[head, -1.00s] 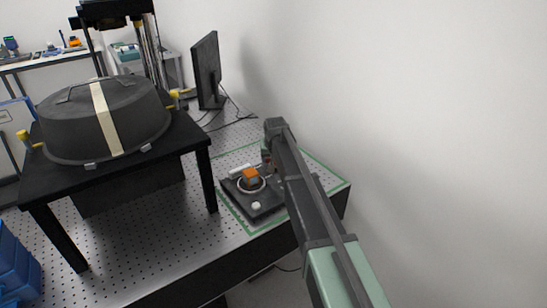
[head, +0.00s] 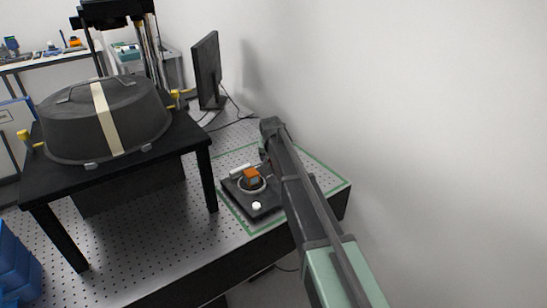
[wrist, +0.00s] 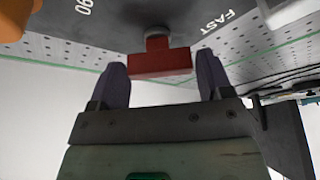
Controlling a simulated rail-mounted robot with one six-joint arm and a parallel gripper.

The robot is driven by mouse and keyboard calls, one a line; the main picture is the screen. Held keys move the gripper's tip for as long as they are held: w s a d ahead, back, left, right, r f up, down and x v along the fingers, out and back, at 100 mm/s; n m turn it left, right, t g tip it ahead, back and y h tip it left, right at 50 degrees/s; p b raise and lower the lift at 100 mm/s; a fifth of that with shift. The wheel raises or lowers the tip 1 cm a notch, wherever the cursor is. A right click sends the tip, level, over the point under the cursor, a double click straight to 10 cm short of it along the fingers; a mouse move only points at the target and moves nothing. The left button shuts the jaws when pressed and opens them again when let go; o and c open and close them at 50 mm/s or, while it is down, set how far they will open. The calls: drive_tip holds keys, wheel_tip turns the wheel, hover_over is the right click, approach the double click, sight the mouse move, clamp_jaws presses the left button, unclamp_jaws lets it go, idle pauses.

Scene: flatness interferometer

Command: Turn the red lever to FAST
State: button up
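The red lever (wrist: 160,64) shows in the wrist view as a red bar below a round grey pivot (wrist: 157,35) on a dark plate. My gripper (wrist: 162,62) has its two dark fingers spread, one at each end of the bar. The gaps beside the bar are very narrow, and I see no clear contact. The white word FAST (wrist: 218,22) is printed on the plate, up and right of the lever. In the head view my arm hides the lever and my fingertips; the dark device (head: 255,202) shows beside the arm.
An orange block (head: 250,175) sits in a ring on the device, with a white knob (head: 256,206) in front. A black stand (head: 185,140) bearing a dark domed cover (head: 70,128) is to the left. A monitor (head: 207,72) stands behind. A white wall is at right.

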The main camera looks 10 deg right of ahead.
drive_tip(key=shift+o, duration=1.3)
drive_tip(key=p+v, duration=1)
drive_tip(key=shift+s+r, duration=0.2)
drive_tip(key=shift+r, duration=0.15)
drive_tip(key=s+f+n+g+b, duration=0.1)
drive_tip(key=s+f+g, duration=0.1)
drive_tip(key=s, duration=1.5)
drive_tip(key=s+d+f+n+g+y+b, duration=0.1)
drive_tip(key=s+f+n+g, duration=0.1)
drive_tip(key=s, duration=1.5)
drive_tip(key=shift+s+d+n+b, duration=0.3)
drive_tip(key=shift+s+b, duration=0.05)
